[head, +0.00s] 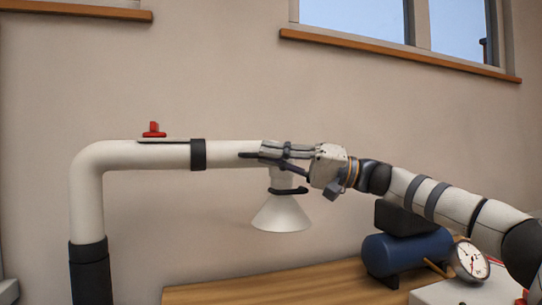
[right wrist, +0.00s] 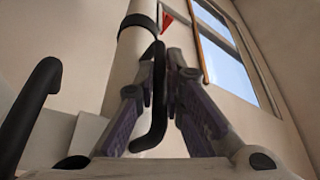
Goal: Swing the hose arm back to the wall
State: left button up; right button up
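The hose arm (head: 125,154) is a thick white pipe that rises from a black sleeve, bends at an elbow and runs level to the right. A white cone hood (head: 281,214) hangs at its right end, with a black curved grip (head: 289,190) on the neck. My right gripper (head: 262,155) is at that end, in front of the pipe. In the right wrist view its fingers close in on both sides of a black handle bar (right wrist: 157,92), seemingly touching it. The fingers partly hide the pipe's end. My left gripper is not in view.
A red valve handle (head: 154,129) sits on top of the pipe. A wooden bench (head: 270,286) below carries a blue compressor (head: 405,250), a round gauge (head: 470,261) and a pale box. The plain wall (head: 220,75) with windows stands behind; the space left of the pipe looks free.

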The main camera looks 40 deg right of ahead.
jog(key=o, duration=0.4)
jog(key=v, duration=1.2)
